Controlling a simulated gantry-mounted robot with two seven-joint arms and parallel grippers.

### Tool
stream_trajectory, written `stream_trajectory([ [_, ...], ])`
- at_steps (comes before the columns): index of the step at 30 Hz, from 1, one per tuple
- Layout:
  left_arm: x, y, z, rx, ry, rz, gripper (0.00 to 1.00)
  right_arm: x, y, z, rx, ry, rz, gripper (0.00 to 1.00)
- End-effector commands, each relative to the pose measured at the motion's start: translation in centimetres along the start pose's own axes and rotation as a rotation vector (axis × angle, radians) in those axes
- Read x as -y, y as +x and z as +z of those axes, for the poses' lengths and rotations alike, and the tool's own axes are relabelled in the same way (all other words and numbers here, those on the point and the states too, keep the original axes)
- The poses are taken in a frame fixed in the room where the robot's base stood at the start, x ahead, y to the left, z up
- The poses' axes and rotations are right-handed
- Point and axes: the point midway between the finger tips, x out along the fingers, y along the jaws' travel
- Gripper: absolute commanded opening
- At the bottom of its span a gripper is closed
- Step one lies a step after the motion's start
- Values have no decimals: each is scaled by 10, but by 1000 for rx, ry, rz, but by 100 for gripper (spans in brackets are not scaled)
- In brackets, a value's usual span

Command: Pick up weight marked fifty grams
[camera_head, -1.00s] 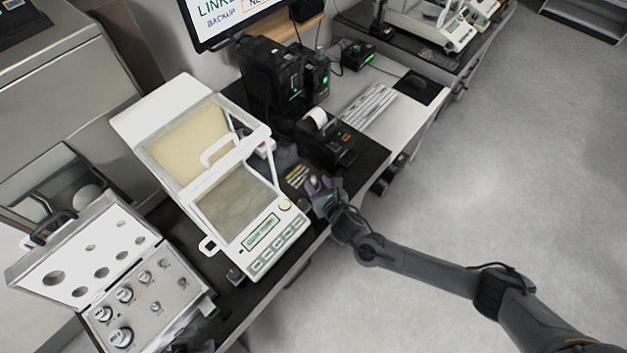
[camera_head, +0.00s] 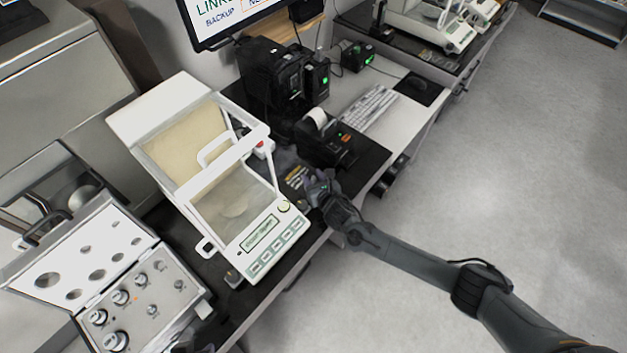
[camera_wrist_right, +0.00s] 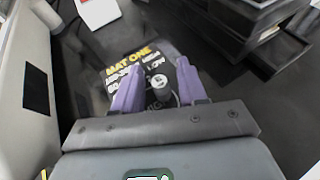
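In the right wrist view, a small metal knobbed weight (camera_wrist_right: 159,86) stands on a dark mat (camera_wrist_right: 121,71) lettered "MAT ONE". My right gripper (camera_wrist_right: 158,87) is open, with a purple finger on either side of the weight and visible gaps between. The weight's marking is not readable. In the head view, my right gripper (camera_head: 318,188) is low over the mat (camera_head: 297,176), right of the balance, and mostly hides the weight. An open case (camera_head: 140,305) at lower left holds several metal weights with unreadable marks. My left gripper does not show clearly.
A white balance (camera_head: 262,236) with a glass chamber stands just left of my right gripper. A black printer (camera_head: 326,140) stands behind it, with a keyboard (camera_head: 369,108) beyond. The dark table's front edge runs close below the gripper.

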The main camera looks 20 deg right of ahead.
Motion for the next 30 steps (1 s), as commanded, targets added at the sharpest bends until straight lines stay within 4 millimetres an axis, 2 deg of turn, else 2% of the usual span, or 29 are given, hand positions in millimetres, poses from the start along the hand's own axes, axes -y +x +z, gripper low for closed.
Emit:
stream_trajectory([
  [1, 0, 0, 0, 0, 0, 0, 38, 0, 0, 0, 0, 0, 0, 33],
  [6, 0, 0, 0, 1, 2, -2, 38, 0, 0, 0, 0, 0, 0, 7],
  [8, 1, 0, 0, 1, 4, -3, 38, 0, 0, 0, 0, 0, 0, 0],
  [20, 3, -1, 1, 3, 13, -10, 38, 0, -2, 4, 1, -1, 0, 0],
  [26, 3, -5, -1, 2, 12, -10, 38, 0, -8, 19, 2, -1, 1, 0],
  [30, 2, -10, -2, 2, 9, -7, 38, 0, -16, 39, 3, -2, 1, 0],
])
